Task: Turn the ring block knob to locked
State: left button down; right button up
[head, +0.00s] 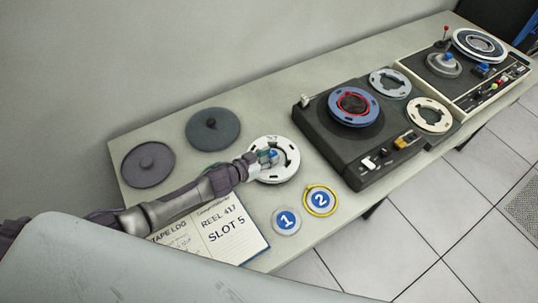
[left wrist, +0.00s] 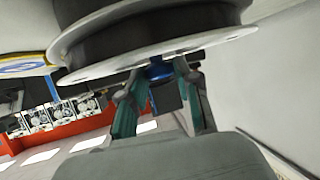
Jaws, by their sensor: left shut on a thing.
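My left gripper (head: 266,157) reaches in from the left over the white reel (head: 266,176) in the head view. Its teal fingers (left wrist: 158,88) are shut on a small blue knob (left wrist: 158,70) at the reel's middle. The blue knob also shows as a small patch at the fingertips in the head view (head: 273,154). The white reel, with dark tape wound on it, spans the top of the left wrist view (left wrist: 160,57). The fingers partly hide the knob, so I cannot tell which way it points. My right gripper is not in view.
Two dark round lids (head: 148,164) and (head: 213,129) lie behind the arm. A tape log book (head: 240,239) and discs marked 1 (head: 286,228) and 2 (head: 331,204) lie in front. A dark tape deck (head: 337,168) stands right, a lighter machine (head: 457,90) beyond.

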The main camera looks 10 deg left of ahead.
pick_arm(q)
jog(key=shift+w+a+m+g+h, duration=0.25)
jog(key=shift+m+g+h, duration=0.45)
jog(key=shift+m+h, duration=0.15)
jog(key=shift+w+a+f+m+g+h+b, duration=0.15)
jog(key=shift+m+g+h+b, duration=0.55)
jog(key=shift+m, duration=0.35)
jog(key=m+g+h+b, duration=0.1)
jog(key=m+g+b, duration=0.1)
jog(key=g+b, duration=0.1)
jog(key=m+g+h+b, duration=0.1)
jog(key=m+g+b, duration=0.2)
jog(key=b, duration=0.3)
jog(key=w+m+g+h+b, duration=0.1)
jog(key=m+g+b, duration=0.1)
jog(key=m+b, duration=0.1)
jog(key=shift+a+f+g+b, duration=0.1)
jog(key=shift+g+b, duration=0.3)
jog(key=shift+b, duration=0.35)
jog(key=shift+r+m+g+b, duration=0.2)
jog(key=shift+m+g+b, duration=0.15)
jog(key=shift+b, duration=0.2)
jog(key=c, duration=0.8)
grip_release()
jog(key=shift+c, duration=0.2)
jog(key=v, duration=1.2)
